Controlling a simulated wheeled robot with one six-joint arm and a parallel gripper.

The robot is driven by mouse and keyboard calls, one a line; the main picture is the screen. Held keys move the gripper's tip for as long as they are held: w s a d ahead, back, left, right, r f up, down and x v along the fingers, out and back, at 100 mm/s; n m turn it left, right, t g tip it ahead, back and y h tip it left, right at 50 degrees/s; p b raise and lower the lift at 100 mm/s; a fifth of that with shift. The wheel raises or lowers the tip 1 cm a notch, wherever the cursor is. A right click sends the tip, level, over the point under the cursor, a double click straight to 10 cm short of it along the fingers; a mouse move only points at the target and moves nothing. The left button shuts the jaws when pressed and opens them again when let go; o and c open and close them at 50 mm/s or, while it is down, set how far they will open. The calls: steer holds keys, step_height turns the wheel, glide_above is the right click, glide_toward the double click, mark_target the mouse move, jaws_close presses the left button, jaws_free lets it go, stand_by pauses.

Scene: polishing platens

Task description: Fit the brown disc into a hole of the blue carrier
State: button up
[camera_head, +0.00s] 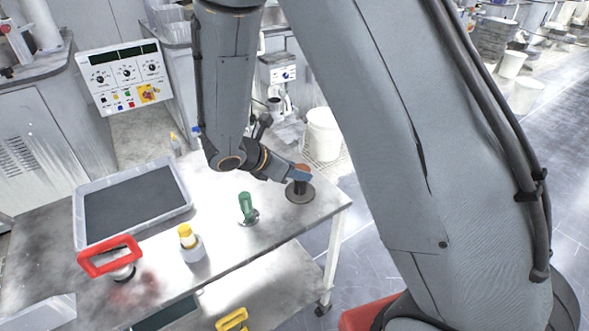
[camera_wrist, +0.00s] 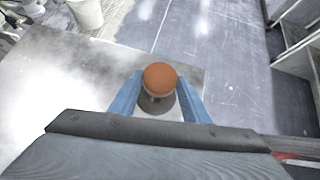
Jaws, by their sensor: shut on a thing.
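The brown disc (camera_head: 299,197) is a dark round base with an upright brown handle and a rounded orange-brown knob on top. It is at the right end of the metal table and looks upright. My gripper (camera_head: 297,176) has its blue fingers around the handle just below the knob. In the wrist view, the knob (camera_wrist: 160,77) sits between the two fingers of my gripper (camera_wrist: 159,92), with the dark base below it, partly hidden. I cannot tell whether the base touches the table. I cannot make out a blue carrier in either view.
A white-rimmed tray (camera_head: 76,222) with a dark mat lies at the left. A white bucket (camera_head: 323,134) stands behind the table.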

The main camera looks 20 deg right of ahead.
steer(key=shift+f, duration=0.2)
stand_by(0.3)
steer(key=o, duration=1.1)
steer(key=shift+o, duration=0.2)
steer(key=b+v, duration=0.2)
steer(key=v, duration=0.6)
steer(key=s+d+m+g+y, duration=0.1)
steer(key=s+d+m+y, duration=0.2)
steer(key=s+m, duration=0.3)
steer(key=s+d+m+g+y, duration=0.2)
steer(key=s+d+m+y, duration=0.2)
steer(key=m, duration=1.3)
steer(key=s+y, duration=0.1)
steer(key=s, duration=0.2)
steer(key=shift+s+f+y, duration=0.35)
steer(key=shift+f+y, duration=0.05)
steer(key=shift+d, duration=0.1)
